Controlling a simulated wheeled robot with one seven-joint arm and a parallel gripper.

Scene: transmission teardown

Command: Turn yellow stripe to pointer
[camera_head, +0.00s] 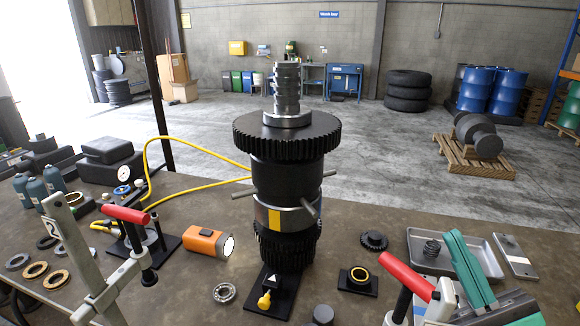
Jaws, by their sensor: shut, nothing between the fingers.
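A dark transmission stack (285,180) stands upright on the bench in the head view, with a wide gear and a stepped metal shaft on top. A silver band around its lower part carries a yellow stripe (274,220) facing the camera. Metal rods (311,208) stick out from the stack around the band. A pointer with a white triangle (272,281) sits on a black base in front of the stack, beside a yellow knob (264,300). The stripe appears roughly above the triangle; exact alignment is hard to tell. My gripper is not in view.
Red-handled clamps stand at left (126,215) and right (408,276). A grey tray (480,245) is at right. A yellow hose (190,147) arches behind.

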